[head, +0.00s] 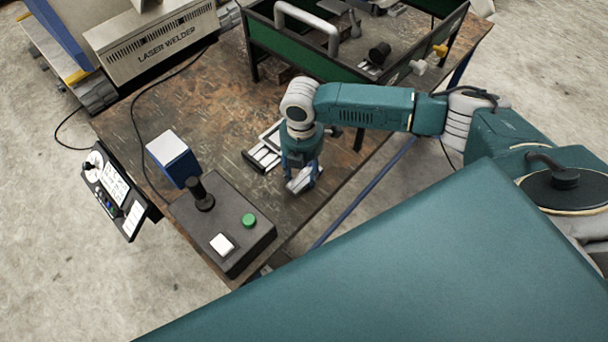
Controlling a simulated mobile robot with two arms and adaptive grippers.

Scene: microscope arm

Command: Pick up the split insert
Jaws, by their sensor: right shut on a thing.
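My right gripper (302,180) points down over the worn table, near its right edge. It is shut on a light grey metal piece (299,182), which looks like the split insert; its lower part shows between and below the fingers. I cannot tell whether the piece touches the table. A silver metal fixture (262,157) lies just left of the gripper, partly hidden behind my wrist. My left gripper is not in view.
A green-walled enclosure (300,60) and the laser welder (150,45) stand behind.

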